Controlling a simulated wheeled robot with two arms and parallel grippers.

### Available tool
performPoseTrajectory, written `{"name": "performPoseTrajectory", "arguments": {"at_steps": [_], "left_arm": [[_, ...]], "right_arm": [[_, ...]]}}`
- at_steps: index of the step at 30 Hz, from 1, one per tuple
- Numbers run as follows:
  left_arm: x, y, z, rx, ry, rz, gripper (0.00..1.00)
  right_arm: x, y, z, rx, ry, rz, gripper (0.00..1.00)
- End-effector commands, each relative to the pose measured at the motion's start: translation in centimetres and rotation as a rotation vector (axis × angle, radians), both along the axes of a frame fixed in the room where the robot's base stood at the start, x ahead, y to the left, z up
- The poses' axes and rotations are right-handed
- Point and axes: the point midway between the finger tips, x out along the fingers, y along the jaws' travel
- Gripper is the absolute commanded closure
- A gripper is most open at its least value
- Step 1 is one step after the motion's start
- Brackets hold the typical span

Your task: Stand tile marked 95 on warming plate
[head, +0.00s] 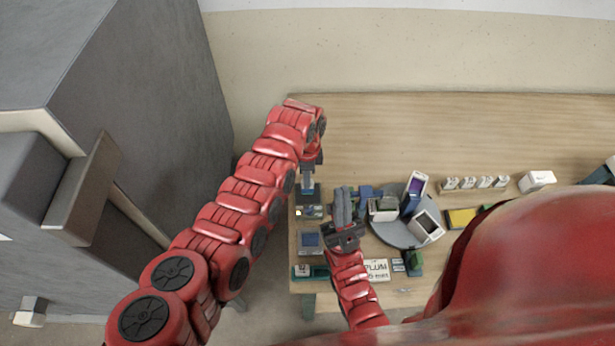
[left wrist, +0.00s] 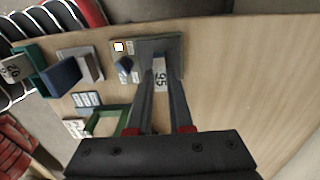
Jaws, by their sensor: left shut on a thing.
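The tile marked 95 (left wrist: 160,78) is a pale tile between the fingers of my left gripper (left wrist: 163,80) in the left wrist view. My left gripper, also in the head view (head: 308,184), is shut on it. The tile is over the dark grey warming plate (left wrist: 172,42), at the left end of the table; I cannot tell whether it touches the plate. The plate also shows in the head view (head: 317,194), under the gripper.
A round grey stand (head: 402,238) carries several upright devices. A sign reading PLUM (head: 376,269) lies near the front edge. A blue-faced block (head: 310,240) sits in front of the plate's panel. Several small white cards (head: 468,183) stand towards the right. The table's back is clear.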

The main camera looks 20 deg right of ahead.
Motion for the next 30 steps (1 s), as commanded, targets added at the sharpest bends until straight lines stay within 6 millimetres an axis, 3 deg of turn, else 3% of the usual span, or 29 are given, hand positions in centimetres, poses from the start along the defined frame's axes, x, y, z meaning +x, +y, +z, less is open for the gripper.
{"name": "performPoseTrajectory", "arguments": {"at_steps": [19, 20, 25, 30], "left_arm": [[-0.01, -0.04, -0.62, 0.000, 0.000, 0.000, 1.00], [-0.01, -0.04, -0.60, 0.000, 0.000, 0.000, 0.79], [-0.03, -0.06, -0.55, 0.000, 0.000, -0.001, 0.49], [-0.04, -0.05, -0.56, 0.000, 0.000, -0.001, 0.46]], "right_arm": [[0.00, 0.00, -0.57, 0.000, 0.000, 0.000, 1.00], [0.00, -0.01, -0.54, 0.000, 0.000, 0.000, 1.00], [0.01, 0.00, -0.49, 0.000, 0.000, 0.000, 1.00], [0.01, 0.00, -0.49, 0.000, 0.000, 0.000, 1.00]]}}
